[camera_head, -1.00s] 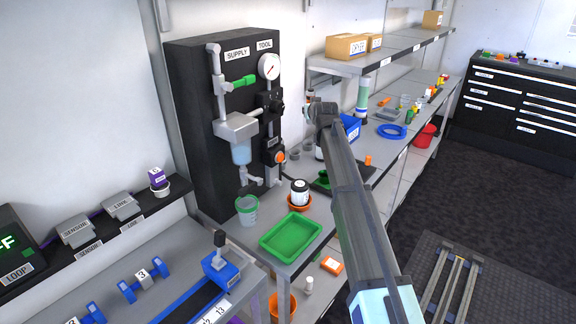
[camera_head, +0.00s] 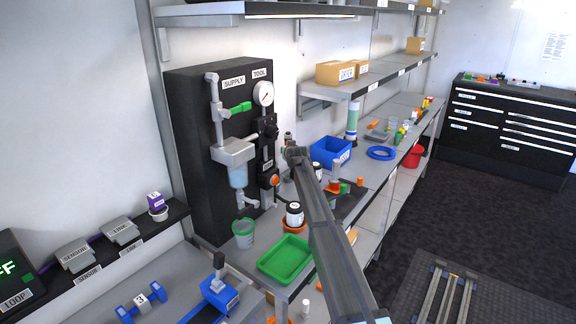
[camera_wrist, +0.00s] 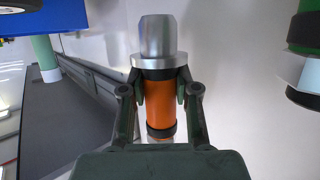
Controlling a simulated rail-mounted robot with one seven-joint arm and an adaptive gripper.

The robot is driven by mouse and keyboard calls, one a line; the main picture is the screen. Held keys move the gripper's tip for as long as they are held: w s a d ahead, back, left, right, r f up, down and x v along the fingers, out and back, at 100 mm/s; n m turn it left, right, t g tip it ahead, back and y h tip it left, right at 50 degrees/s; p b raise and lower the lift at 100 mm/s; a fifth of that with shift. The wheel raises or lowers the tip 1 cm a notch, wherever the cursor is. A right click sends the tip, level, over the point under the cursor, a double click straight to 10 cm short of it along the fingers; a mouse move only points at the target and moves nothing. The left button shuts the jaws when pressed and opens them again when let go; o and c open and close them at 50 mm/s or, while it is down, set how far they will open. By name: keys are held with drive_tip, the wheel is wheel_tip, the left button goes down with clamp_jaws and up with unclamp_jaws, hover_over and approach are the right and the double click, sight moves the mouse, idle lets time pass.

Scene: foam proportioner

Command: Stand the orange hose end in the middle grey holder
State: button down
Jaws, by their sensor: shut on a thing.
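In the wrist view my gripper (camera_wrist: 160,88) is shut on the orange hose end (camera_wrist: 162,105). It has an orange body with dark bands, a silver collar and a silver tip pointing up in the picture. The fingers grip it from both sides. In the head view my arm crosses the bench, and its far end is near the black supply panel (camera_head: 205,130). The gripper's fingers and the hose end cannot be made out there. I cannot pick out the middle grey holder in either current view; my arm covers part of the bench.
A green tray (camera_head: 285,260), a clear cup with a green rim (camera_head: 243,234) and a black-lidded white jar (camera_head: 294,213) stand on the near bench. A shelf (camera_head: 375,72) overhangs the bench.

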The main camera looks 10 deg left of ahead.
wheel_tip(320, 180, down, 8)
drive_tip(key=shift+r+p, duration=0.15)
drive_tip(key=shift+p, duration=0.55)
drive_tip(key=shift+f+b, duration=0.65)
drive_tip(key=c, duration=0.9)
unclamp_jaws()
drive_tip(key=shift+o, duration=0.2)
drive_tip(key=shift+r, duration=0.15)
